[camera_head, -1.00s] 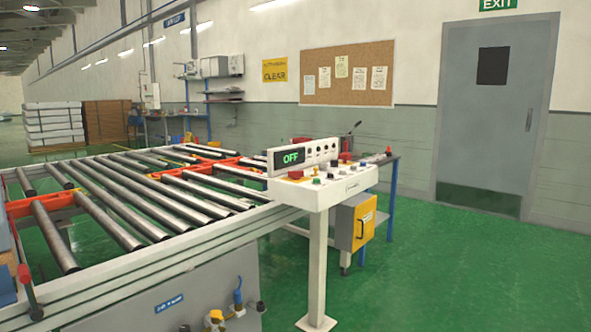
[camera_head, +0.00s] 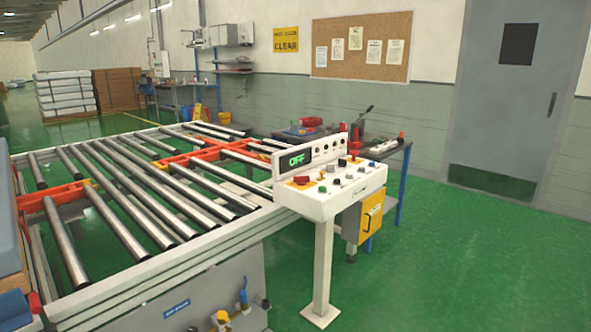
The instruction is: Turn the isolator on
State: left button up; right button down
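A white control console (camera_head: 322,207) stands on a post at the right end of the roller conveyor. Its display (camera_head: 297,160) reads OFF in green. Its sloped top carries several buttons and knobs, among them a red control on a yellow plate (camera_head: 303,181) and a red-orange knob (camera_head: 355,159) at the back right. They are too small to tell which is the isolator or how it is set. A yellow-fronted box (camera_head: 371,216) sits low behind the console. Neither of my grippers is in view.
The roller conveyor (camera_head: 130,198) fills the left and middle. A workbench (camera_head: 390,150) with tools stands behind the console. Part of a blue-grey mattress-like block (camera_head: 8,240) shows at the left edge. The green floor (camera_head: 470,270) right of the console is clear.

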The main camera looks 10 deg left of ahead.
aim_at(300, 180)
jog(key=i+l+u, duration=0.15)
jog(key=i, duration=0.3)
jog(key=i+l+u, duration=0.15)
jog(key=i, duration=0.25)
jog(key=i+l+u, duration=0.15)
jog(key=i+l, duration=0.15)
jog(key=i, duration=0.15)
